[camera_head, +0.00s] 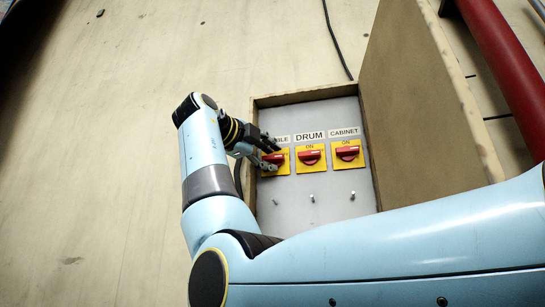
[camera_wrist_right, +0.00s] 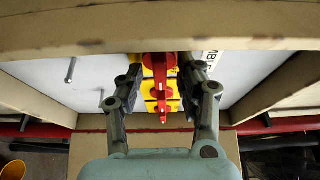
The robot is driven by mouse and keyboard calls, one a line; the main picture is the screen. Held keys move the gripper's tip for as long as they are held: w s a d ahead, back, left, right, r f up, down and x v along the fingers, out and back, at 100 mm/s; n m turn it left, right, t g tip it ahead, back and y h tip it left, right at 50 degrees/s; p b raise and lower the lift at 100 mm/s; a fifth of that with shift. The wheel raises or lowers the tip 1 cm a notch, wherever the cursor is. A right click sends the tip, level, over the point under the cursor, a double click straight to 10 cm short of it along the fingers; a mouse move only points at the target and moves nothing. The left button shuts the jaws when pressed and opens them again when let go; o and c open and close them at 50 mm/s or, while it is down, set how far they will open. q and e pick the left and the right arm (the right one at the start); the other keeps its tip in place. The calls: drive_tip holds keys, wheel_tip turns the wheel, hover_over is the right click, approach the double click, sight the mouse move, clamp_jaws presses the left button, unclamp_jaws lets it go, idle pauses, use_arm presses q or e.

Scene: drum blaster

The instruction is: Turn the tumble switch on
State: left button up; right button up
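The tumble switch is the leftmost red rotary knob (camera_head: 273,158) on a yellow plate, its label partly covered so only "BLE" shows. Its handle lies roughly horizontal, like the other two. My right gripper (camera_head: 270,154) is at this knob and partly hides it. In the right wrist view the red knob (camera_wrist_right: 160,64) sits between the two dark fingers of my right gripper (camera_wrist_right: 158,82), with yellow showing between knob and fingers. The fingers are spread, one on each side; whether one touches the knob is unclear. My left gripper is not in view.
The drum switch (camera_head: 311,155) and cabinet switch (camera_head: 348,153) sit to the right on the grey panel (camera_head: 290,215), above several small metal toggles. A wooden frame surrounds the panel. An open wooden door (camera_head: 415,100) stands at its right, near a red pipe (camera_head: 508,65).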

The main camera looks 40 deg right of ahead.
drive_tip(key=shift+a, duration=0.1)
drive_tip(key=shift+c, duration=1.1)
clamp_jaws()
